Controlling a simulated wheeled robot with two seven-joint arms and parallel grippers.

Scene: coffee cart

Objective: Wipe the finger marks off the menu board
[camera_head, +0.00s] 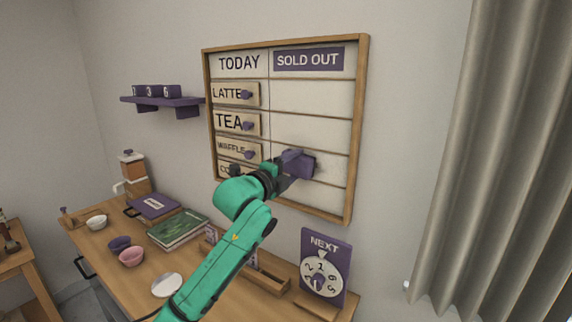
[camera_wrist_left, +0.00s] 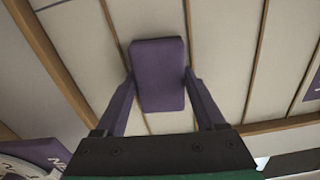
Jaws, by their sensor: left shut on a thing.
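The menu board (camera_head: 311,98) hangs on the wall in a wooden frame, with a TODAY column and a SOLD OUT column. Item plates with purple knobs sit in the left column. My left gripper (camera_head: 287,170) is at the lower SOLD OUT column, shut on a purple block-shaped eraser (camera_head: 299,163). In the left wrist view the eraser (camera_wrist_left: 158,75) sits between both fingers, against or very close to the board's pale panel (camera_wrist_left: 222,50). I cannot tell whether it touches. I see no clear finger marks. My right gripper is not in view.
A purple NEXT dial sign (camera_head: 325,265) stands at the counter's right end. The wooden counter (camera_head: 110,285) holds a green book (camera_head: 178,229), bowls (camera_head: 131,257) and a white disc (camera_head: 167,285). A purple shelf (camera_head: 160,102) is left of the board; a curtain (camera_head: 490,150) hangs right.

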